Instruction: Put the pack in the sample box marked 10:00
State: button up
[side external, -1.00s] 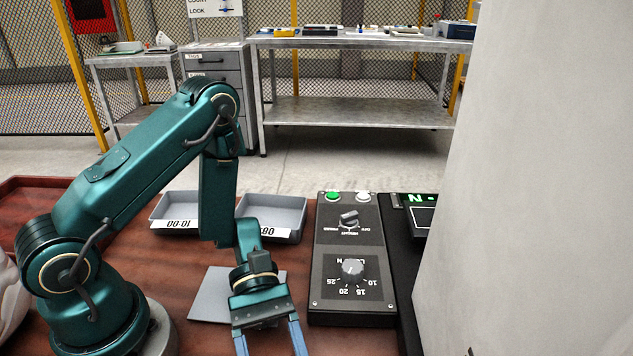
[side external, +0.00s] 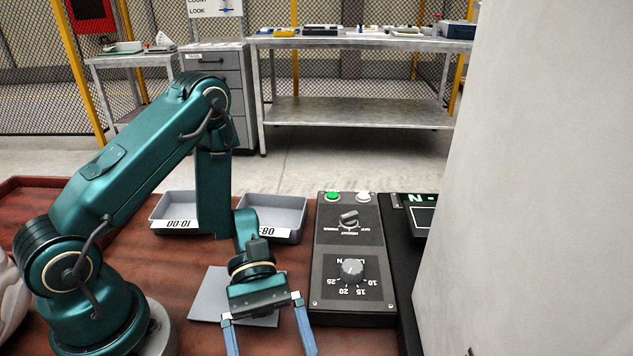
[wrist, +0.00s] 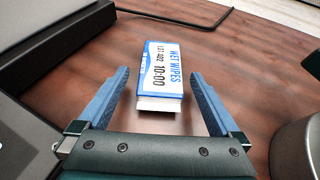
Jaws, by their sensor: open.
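The pack (wrist: 163,71) is a blue and white packet printed "WET WIPES", "LOT 402" and "10:00". It lies on the brown table in the wrist view, ahead of and between my fingers; it is out of sight in the side view. My gripper (side external: 268,350) is open and empty, its two blue fingers spread apart; it also shows in the wrist view (wrist: 160,100). The sample box marked 10:00 (side external: 174,225) is a grey open tray behind my arm, its label upside down in the side view. My forearm partly hides its right side.
A second grey tray (side external: 285,235), its label partly hidden, stands right of the 10:00 box. A black control box (side external: 352,290) with a knob and buttons stands at the right. A grey flat plate (side external: 207,300) lies under my wrist. A large pale surface (side external: 540,180) blocks the far right.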

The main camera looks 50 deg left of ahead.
jog(key=v, duration=1)
jog(key=shift+w+a, duration=0.1)
jog(key=shift+a, duration=0.05)
jog(key=shift+a+r+m+y, duration=0.15)
jog(key=shift+r+m+y, duration=0.35)
jog(key=shift+m+y, duration=0.15)
jog(key=s+a+r+m+t+y, duration=0.2)
jog(key=a+r+m+t+y, duration=0.1)
jog(key=r+m+t+y, duration=0.6)
jog(key=shift+s+r+m+y, duration=0.2)
jog(key=shift+r+m+y, duration=0.15)
jog(key=shift+m+y, duration=0.8)
jog(key=shift+a+r+m+t, duration=0.25)
jog(key=shift+r+m+t, duration=0.25)
jog(key=shift+t, duration=0.3)
